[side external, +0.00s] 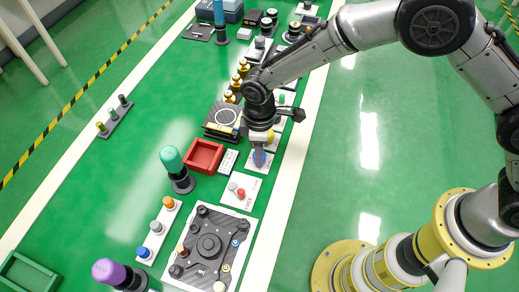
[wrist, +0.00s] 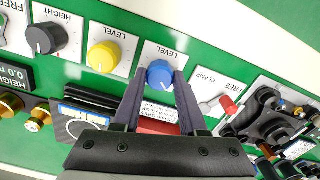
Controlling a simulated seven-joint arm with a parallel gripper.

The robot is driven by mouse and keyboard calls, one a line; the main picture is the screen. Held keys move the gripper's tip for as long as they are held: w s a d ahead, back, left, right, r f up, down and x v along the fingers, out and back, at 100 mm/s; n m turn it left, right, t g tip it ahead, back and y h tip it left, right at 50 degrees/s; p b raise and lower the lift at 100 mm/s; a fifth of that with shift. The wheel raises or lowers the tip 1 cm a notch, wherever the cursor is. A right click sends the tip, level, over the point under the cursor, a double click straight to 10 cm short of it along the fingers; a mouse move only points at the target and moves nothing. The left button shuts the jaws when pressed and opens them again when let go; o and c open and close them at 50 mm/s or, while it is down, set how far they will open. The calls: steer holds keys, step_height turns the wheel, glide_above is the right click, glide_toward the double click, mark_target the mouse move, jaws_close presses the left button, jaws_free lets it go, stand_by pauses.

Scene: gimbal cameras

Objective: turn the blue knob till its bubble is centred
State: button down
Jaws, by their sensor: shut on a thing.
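The blue knob (wrist: 160,72) sits on a white plate marked LEVEL. My gripper (wrist: 159,82) has one finger on each side of it and is shut on it. In the side view the blue knob (side external: 259,158) shows under my gripper (side external: 262,151), partly hidden by the fingers. A black carbon-look stage (side external: 223,117) with a white ring and a screen on its edge stands left of the knob. The wrist view shows part of this stage (wrist: 88,97) behind my gripper. The bubble is too small to make out in either view.
A yellow knob (wrist: 103,57) marked LEVEL and a black knob (wrist: 45,38) marked HEIGHT stand beside the blue one. A CLAMP/FREE lever with a red tip (wrist: 228,103) is on the other side. A red tray (side external: 204,156) and a large black plate (side external: 212,247) are nearby.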

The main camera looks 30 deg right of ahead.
steer(key=n, duration=0.5)
steer(key=shift+r+n, duration=0.1)
steer(key=shift+n, duration=0.3)
stand_by(0.4)
steer(key=shift+c, duration=2.2)
jaws_free()
step_height(320, 180, up, 14)
